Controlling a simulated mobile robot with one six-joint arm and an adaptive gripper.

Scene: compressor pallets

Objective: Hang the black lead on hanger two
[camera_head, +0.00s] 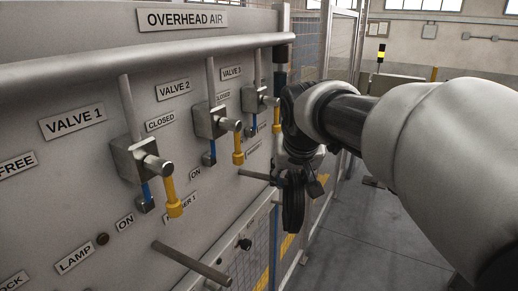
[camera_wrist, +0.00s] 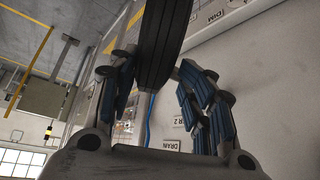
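The black lead (camera_head: 293,206) is a coiled loop that hangs upright below my gripper (camera_head: 303,178) in the head view. In the wrist view the lead (camera_wrist: 161,40) lies between the two blue-padded fingers of my gripper (camera_wrist: 157,68), and the fingertips meet its sides. Hanger two (camera_head: 257,177) is a dark peg standing out from the panel, just left of the lead. Its outer end reaches the lead's edge in the picture; I cannot tell whether it passes inside the loop. The upside-down label ending in "R 2" (camera_wrist: 178,122) shows behind the fingers.
Another peg (camera_head: 192,264) sticks out at the front, below a label ending in "ER 1" (camera_head: 182,206). Valves with yellow-ended handles (camera_head: 173,197) project from the panel (camera_head: 85,165) above. A thick rail (camera_head: 150,57) crosses the top. Open floor (camera_head: 370,235) lies to the right.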

